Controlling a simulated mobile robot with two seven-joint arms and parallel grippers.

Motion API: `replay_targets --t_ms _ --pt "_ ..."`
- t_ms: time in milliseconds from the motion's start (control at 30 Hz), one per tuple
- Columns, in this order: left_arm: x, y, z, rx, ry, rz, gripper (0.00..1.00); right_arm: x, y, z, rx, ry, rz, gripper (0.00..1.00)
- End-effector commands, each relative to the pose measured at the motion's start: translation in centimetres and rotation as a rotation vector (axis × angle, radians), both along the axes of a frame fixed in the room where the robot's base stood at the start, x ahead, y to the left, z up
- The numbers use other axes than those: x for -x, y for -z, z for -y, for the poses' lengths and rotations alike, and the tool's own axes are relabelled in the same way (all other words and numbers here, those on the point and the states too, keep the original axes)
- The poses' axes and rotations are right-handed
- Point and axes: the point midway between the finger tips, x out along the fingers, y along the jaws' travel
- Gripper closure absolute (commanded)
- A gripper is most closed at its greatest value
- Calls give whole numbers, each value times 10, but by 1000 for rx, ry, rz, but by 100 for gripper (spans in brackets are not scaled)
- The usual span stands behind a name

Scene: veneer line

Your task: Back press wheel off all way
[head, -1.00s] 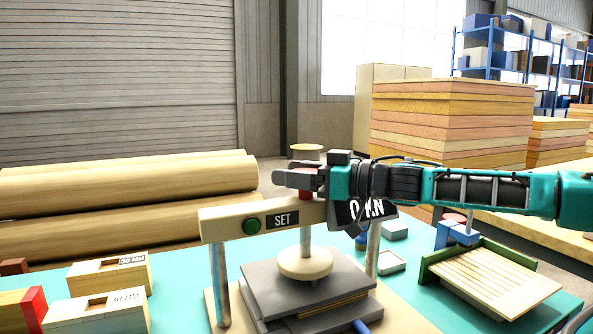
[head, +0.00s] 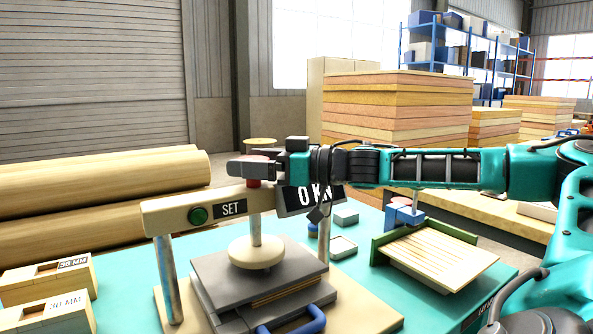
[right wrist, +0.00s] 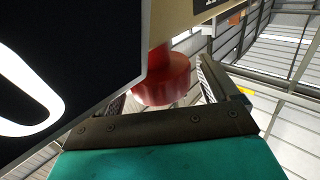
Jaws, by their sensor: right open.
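The press (head: 160,217) stands on the table with its beam, green button and SET label facing me. Its screw goes down to a round cream pad (head: 256,253) above dark grey plates (head: 215,268). A red wheel or knob (right wrist: 163,80) shows at the top of the screw; in the head view only a little red (head: 254,184) shows below my right gripper (head: 248,168). That gripper is open, and the red part appears between its fingers in the right wrist view. I cannot tell whether they touch it. The display (head: 313,197) reads 0 kN. My left gripper is out of view.
Wooden boxes (head: 45,280) marked in MM stand at the left. A green-sided tray of slats (head: 440,256), a blue tool (head: 403,214) and small grey trays (head: 342,247) lie to the right. A blue handle (head: 305,322) sticks out in front of the plates. Logs lie behind.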

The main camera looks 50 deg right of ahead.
Motion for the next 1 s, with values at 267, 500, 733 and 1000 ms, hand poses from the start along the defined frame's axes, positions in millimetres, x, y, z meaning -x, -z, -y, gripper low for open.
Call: replay_targets --t_ms 267,500,733,1000 --pt "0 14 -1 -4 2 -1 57 50 0 26 3 5 1 12" --pt "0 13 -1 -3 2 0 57 84 0 43 0 3 0 12" --pt "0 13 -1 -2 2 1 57 95 0 48 -1 1 0 12" --pt "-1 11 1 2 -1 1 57 95 0 47 -1 -1 0 12"
